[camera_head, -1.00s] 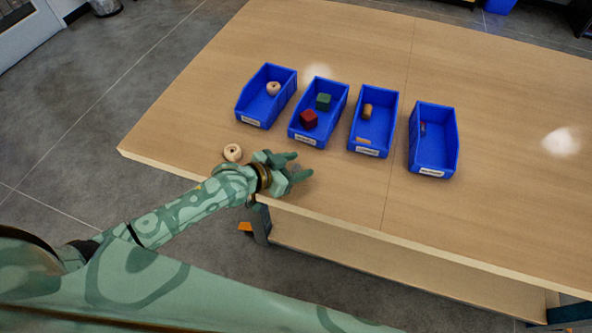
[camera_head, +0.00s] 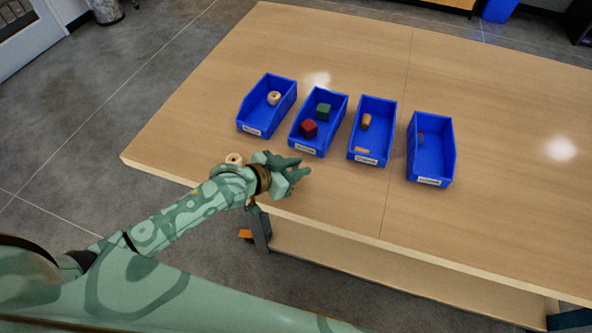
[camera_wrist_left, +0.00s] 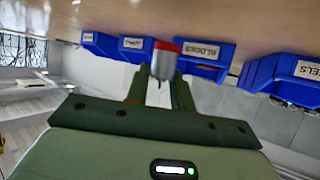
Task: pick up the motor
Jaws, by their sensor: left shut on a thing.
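The motor (camera_wrist_left: 164,60), a small grey cylinder with a red end, is between the fingers of my left gripper (camera_wrist_left: 160,90) in the left wrist view. The gripper is shut on it. In the head view, my left gripper (camera_head: 298,172) is over the table's front edge, in front of the blue bins. The motor cannot be made out there. My right gripper is not in view.
On the wooden table (camera_head: 480,230) stand a bin with a wooden ring (camera_head: 252,113), a block bin (camera_head: 305,146), a bin with brown pieces (camera_head: 367,161) and a right-hand bin (camera_head: 431,165). A loose wooden ring (camera_head: 233,158) lies beside my left wrist. The table's right side is clear.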

